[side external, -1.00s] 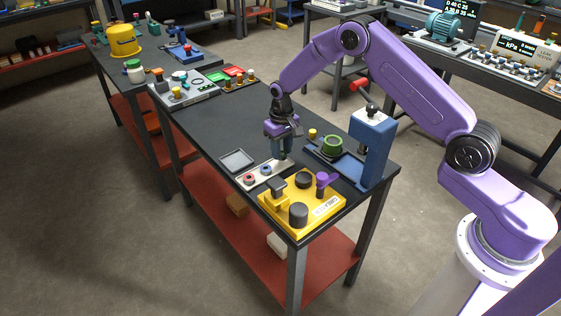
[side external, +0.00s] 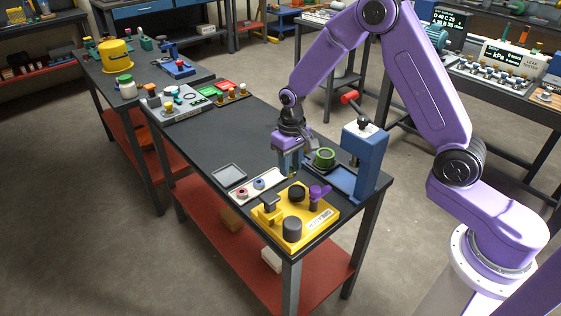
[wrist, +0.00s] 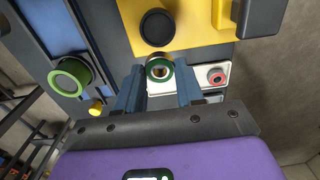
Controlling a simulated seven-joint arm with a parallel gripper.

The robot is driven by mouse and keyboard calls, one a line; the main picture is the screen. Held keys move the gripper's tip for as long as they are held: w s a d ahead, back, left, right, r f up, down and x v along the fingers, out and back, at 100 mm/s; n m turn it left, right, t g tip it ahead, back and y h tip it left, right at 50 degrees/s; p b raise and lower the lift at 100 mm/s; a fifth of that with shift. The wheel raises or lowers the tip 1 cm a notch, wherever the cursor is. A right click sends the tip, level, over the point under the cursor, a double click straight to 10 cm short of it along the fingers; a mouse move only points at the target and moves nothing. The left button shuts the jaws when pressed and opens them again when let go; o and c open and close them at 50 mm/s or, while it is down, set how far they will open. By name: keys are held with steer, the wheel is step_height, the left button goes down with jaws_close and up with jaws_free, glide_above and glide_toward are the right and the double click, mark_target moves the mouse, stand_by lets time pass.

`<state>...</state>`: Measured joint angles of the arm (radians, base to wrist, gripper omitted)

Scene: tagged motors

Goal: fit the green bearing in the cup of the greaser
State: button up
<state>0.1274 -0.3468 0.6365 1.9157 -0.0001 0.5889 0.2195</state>
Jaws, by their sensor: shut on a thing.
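My gripper (wrist: 157,92) is shut on the green bearing (wrist: 160,69), a small green ring with a metallic bore, held between the blue fingertips. In the side view my gripper (side external: 291,170) points down near the far end of the white bearing strip (side external: 275,179), and the fingers hide the bearing there. The yellow fixture (side external: 272,227) carries black round posts and a purple knob; its lettering is too small to read. A blue stand (side external: 367,160) has a green-rimmed round cup (side external: 325,157) on its base, also in the wrist view (wrist: 70,76). I cannot tell which is the greaser.
A red-ringed bearing (side external: 242,192) and a blue-ringed one (side external: 258,184) sit on the strip. A grey square tray (side external: 229,174) lies beside it. A black cylinder (wrist: 156,27) stands close to the held bearing. The table's middle (side external: 222,135) is clear.

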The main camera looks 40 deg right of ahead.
steer(key=shift+s+a+r, duration=0.1)
steer(key=shift+s+r, duration=0.2)
steer(key=shift+s, duration=0.45)
steer(key=shift+s+r, duration=0.25)
steer(key=shift+s, duration=0.5)
steer(key=shift+f, duration=1.85)
steer(key=shift+f, duration=0.8)
stand_by(0.3)
steer(key=o, duration=1)
steer(key=shift+r, duration=0.1)
step_height(320, 180, up, 6)
steer(key=shift+r, duration=0.2)
stand_by(0.4)
